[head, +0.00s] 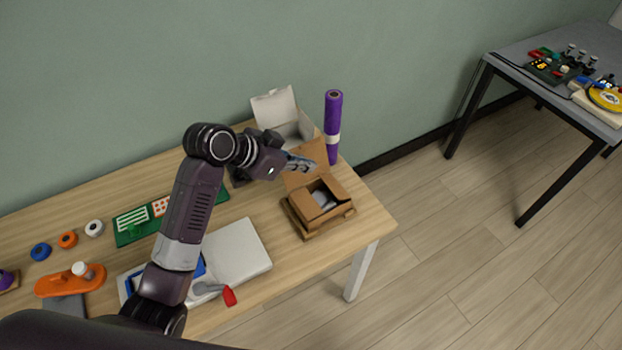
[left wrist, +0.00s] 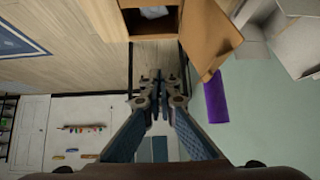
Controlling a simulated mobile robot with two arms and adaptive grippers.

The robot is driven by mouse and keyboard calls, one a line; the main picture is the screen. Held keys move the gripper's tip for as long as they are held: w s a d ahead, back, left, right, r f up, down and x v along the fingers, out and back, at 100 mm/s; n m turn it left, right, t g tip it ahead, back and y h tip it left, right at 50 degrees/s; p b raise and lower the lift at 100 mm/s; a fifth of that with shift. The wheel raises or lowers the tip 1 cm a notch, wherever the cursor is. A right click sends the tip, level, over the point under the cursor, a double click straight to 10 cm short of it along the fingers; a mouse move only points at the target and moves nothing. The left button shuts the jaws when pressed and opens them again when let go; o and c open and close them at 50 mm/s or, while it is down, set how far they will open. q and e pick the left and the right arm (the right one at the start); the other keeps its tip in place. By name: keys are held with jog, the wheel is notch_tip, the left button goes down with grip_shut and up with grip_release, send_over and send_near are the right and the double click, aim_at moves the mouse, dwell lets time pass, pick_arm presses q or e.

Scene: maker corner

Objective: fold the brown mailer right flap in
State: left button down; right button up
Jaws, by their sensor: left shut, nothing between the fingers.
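The brown mailer (head: 312,214) stands open near the right end of the workbench, on a brown base. Its large lid is raised at the back, and a flap (head: 338,190) stands up at its right side. Something whitish (head: 322,198) lies inside. My left gripper (head: 312,164) is shut and empty, above the back of the mailer and in front of its lid. In the left wrist view the closed fingertips (left wrist: 157,80) are apart from the mailer (left wrist: 150,22) and its lid (left wrist: 207,35). My right gripper is out of view.
A purple roll (head: 333,125) stands upright behind the mailer, beside an open white box (head: 275,108). A pale flat case (head: 240,252), a red-tipped tool (head: 229,296) and a green board (head: 135,224) lie to the left. Floor is clear beyond the table's right edge.

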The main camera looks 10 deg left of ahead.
pick_arm(q)
jog(key=p, duration=0.2)
send_over(328, 186)
jog(key=d, duration=0.1)
jog(key=f, duration=0.5)
jog(key=shift+w+f, duration=0.25)
jog(key=shift+w, duration=0.1)
jog(key=f, duration=0.2)
jog(key=a+f+p, duration=0.1)
jog(key=shift+s, duration=0.4)
jog(key=shift+s+a+f, duration=0.15)
jog(key=shift+a+f, duration=0.1)
jog(key=shift+f, duration=0.25)
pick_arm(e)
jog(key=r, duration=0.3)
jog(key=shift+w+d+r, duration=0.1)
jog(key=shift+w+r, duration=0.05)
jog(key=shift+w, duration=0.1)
pick_arm(q)
jog(key=shift+f, duration=0.1)
